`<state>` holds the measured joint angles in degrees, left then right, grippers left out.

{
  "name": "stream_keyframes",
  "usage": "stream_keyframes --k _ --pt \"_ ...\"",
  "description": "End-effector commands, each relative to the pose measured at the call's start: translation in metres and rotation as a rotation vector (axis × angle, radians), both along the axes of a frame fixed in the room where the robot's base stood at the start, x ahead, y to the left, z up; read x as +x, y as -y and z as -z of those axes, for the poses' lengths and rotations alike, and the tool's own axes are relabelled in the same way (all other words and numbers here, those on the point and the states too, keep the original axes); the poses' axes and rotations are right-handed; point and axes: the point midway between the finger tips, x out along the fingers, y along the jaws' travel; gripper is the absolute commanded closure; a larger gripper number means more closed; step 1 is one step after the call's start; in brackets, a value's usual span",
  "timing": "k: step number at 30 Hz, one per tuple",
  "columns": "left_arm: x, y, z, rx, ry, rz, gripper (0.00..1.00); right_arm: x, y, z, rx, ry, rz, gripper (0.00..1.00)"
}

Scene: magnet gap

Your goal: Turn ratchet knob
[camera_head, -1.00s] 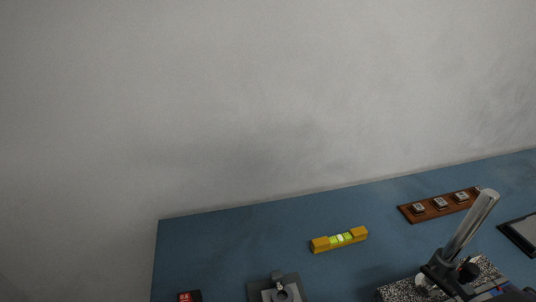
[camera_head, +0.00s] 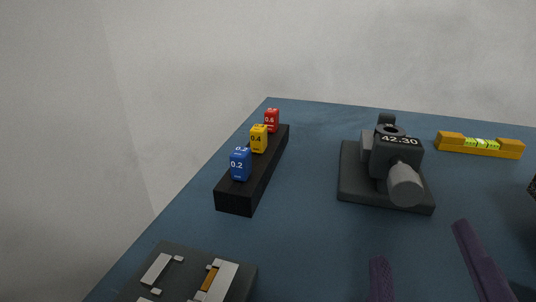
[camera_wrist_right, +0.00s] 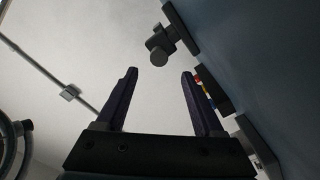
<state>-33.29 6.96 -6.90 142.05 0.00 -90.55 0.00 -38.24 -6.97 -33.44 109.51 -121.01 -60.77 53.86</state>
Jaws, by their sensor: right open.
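A dark grey device with a "42.30" readout (camera_head: 398,150) stands on a dark square base plate (camera_head: 356,190) in the head view. A grey cylindrical knob (camera_head: 406,187) sticks out of its near side. My right gripper (camera_head: 421,246) is open and empty at the bottom of the head view, nearer than the knob and apart from it. In the right wrist view, the knob (camera_wrist_right: 158,57) shows beyond and between the two purple fingers of my right gripper (camera_wrist_right: 159,75). My left gripper is not in view.
A black bar (camera_head: 240,197) holding red, yellow and blue blocks stands left of the device. A yellow level (camera_head: 480,146) lies at the back right. A dark plate with metal strips (camera_head: 236,285) is at the near left. The blue tabletop (camera_head: 305,235) between them is clear.

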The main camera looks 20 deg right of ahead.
Motion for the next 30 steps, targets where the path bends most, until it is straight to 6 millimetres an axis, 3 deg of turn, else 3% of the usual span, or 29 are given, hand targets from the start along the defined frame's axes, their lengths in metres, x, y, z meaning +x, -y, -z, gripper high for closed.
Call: stream_keyframes --k 16,28,30 --pt "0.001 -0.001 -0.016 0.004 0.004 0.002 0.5 0.074 0.046 -0.003 -0.002 0.003 0.003 0.31" --pt "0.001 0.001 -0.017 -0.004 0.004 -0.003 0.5 0.082 0.051 -0.001 -0.001 0.0 0.002 0.31" --pt "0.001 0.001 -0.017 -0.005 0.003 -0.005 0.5 0.082 0.051 -0.001 -0.001 0.0 0.002 0.38"
